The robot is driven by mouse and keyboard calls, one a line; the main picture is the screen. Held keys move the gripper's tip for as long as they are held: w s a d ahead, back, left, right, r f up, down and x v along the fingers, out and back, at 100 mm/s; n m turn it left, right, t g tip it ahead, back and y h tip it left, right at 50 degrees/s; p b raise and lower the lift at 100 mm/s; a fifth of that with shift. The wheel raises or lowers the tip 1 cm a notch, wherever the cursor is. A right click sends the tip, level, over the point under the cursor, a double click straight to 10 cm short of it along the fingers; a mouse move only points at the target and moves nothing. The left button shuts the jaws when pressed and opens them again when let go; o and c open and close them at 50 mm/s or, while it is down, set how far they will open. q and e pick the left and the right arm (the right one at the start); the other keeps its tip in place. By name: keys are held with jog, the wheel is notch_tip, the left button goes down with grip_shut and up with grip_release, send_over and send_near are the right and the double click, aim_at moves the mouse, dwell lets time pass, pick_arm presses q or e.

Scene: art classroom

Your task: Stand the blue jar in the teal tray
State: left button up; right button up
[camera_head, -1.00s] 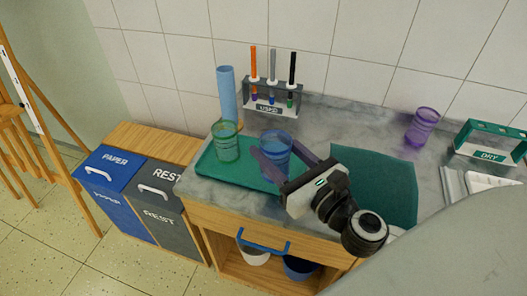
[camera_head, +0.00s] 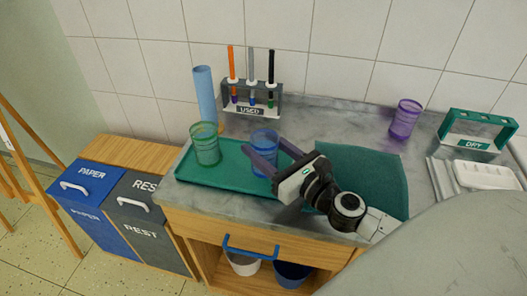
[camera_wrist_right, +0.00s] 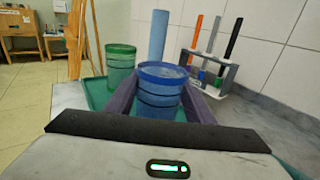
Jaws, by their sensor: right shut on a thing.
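The blue jar (camera_head: 264,155) is upright over the right part of the teal tray (camera_head: 222,179). My right gripper (camera_head: 264,147) reaches in from the right, shut on the jar with its purple fingers on either side. In the right wrist view the blue jar (camera_wrist_right: 160,95) sits between the two fingers, its open rim up. I cannot tell whether its base touches the tray; the fingers hide part of it. A green jar (camera_head: 205,146) stands upright in the left part of the tray, apart from the blue jar. My left gripper is not in view.
A light blue cylinder (camera_head: 204,95) and the USED rack (camera_head: 251,100) with markers stand behind the tray. A dark teal cloth (camera_head: 360,178) lies to the right. A purple jar (camera_head: 404,121), the DRY rack (camera_head: 477,131) and a white palette (camera_head: 487,175) are farther right.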

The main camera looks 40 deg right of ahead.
jog(key=shift+r, duration=0.1)
jog(key=shift+f, duration=0.2)
jog(key=o, duration=1.1)
jog(key=shift+c, duration=0.2)
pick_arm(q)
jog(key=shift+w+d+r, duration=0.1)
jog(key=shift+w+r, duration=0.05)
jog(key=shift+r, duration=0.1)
pick_arm(e)
jog(key=shift+r, duration=0.15)
jog(key=shift+s, duration=0.45)
jog(key=s+b, duration=0.1)
jog(key=s, duration=0.2)
jog(key=s+b, duration=0.1)
jog(key=s, duration=0.2)
jog(key=s+b, duration=0.2)
jog(key=s, duration=0.1)
jog(key=shift+s+d+f, duration=0.2)
jog(key=shift+s+d, duration=0.2)
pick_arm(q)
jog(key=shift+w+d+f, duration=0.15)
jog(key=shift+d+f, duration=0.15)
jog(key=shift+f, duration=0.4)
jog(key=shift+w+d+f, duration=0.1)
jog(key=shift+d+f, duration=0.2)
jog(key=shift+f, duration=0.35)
pick_arm(e)
jog(key=shift+s+r, duration=0.2)
jog(key=shift+s, duration=0.45)
